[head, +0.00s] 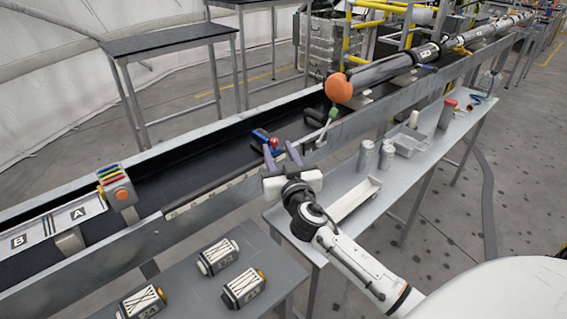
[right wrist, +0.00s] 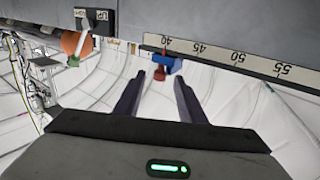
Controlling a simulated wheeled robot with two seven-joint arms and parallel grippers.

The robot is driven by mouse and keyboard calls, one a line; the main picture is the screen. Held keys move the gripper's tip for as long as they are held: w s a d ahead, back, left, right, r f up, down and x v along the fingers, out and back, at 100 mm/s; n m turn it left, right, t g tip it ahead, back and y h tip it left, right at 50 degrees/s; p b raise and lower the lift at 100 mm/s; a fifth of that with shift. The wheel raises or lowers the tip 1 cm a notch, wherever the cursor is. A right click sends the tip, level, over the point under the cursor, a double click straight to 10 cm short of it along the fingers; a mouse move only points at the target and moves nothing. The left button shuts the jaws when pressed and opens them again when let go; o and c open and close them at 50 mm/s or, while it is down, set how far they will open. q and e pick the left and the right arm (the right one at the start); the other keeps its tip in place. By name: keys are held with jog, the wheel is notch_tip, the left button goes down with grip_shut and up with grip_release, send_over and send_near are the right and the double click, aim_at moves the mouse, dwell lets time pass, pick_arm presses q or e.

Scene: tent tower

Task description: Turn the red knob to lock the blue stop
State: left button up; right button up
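The blue stop (head: 260,135) sits on the rail along the dark conveyor channel, in the middle of the head view. The red knob (head: 274,143) is on its near right side. In the right wrist view the blue stop (right wrist: 174,66) and red knob (right wrist: 159,74) show just beyond the fingertips, beside a ruler. My right gripper (head: 281,149) is open, its two purple fingers pointing at the knob; in the right wrist view (right wrist: 158,77) the knob lies between the finger lines, with no contact visible. My left gripper is not in view.
A ruler strip (right wrist: 235,58) runs along the rail. A green-handled lever (head: 327,127) and an orange ball end (head: 338,88) are further along. Grey tables with cans (head: 366,155), a white tray (head: 354,199) and several labelled blocks (head: 218,256) stand in front.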

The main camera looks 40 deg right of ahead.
jog(key=b+v, duration=0.1)
jog(key=v, duration=0.7)
jog(key=shift+s, duration=0.3)
jog(key=shift+a, duration=0.1)
